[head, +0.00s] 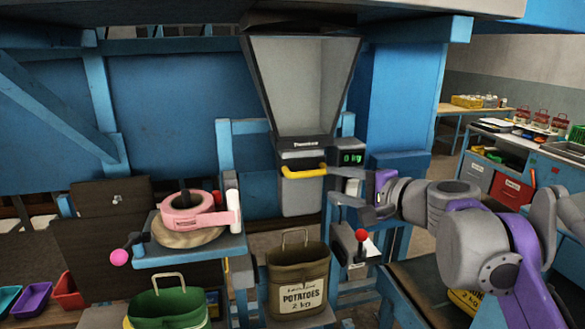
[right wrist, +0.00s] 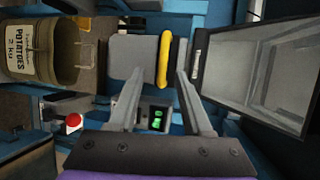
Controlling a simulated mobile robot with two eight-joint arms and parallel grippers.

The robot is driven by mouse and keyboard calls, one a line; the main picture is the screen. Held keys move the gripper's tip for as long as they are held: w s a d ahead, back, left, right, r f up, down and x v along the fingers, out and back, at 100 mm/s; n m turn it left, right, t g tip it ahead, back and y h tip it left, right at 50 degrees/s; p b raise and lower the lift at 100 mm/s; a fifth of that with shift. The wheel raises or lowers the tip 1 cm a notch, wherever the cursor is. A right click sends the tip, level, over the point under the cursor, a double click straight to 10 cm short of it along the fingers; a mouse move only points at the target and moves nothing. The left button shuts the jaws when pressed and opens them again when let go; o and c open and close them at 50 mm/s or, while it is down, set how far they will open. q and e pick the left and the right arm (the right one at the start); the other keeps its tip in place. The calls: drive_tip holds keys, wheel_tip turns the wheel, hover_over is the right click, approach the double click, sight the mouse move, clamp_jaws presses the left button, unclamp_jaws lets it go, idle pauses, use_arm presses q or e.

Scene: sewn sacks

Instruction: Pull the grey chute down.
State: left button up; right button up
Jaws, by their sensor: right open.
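The grey chute (head: 301,197) hangs under the large hopper (head: 303,88) and has a yellow handle (head: 303,172) across its top. The chute (right wrist: 134,56) and the handle (right wrist: 164,60) also show in the right wrist view. My right gripper (head: 334,185) is open at the right side of the chute. In the right wrist view its two fingertips (right wrist: 159,74) stand on either side of the handle's line, one over the chute's side and one toward the hopper. I cannot tell whether either finger touches. My left gripper is not in view.
An open potato sack (head: 298,290) stands below the chute. A display (head: 351,158) and a red-knobbed lever (head: 361,236) are close on the right. A pink tape roll (head: 192,213) sits on a stand at the left, above a green sack (head: 168,306).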

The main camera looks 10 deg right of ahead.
sight(310, 174)
drive_tip(key=x, duration=1)
drive_tip(key=shift+w+d+r, duration=0.1)
drive_tip(key=shift+w+r, duration=0.05)
drive_tip(key=shift+r, duration=0.05)
clamp_jaws()
idle(1.1)
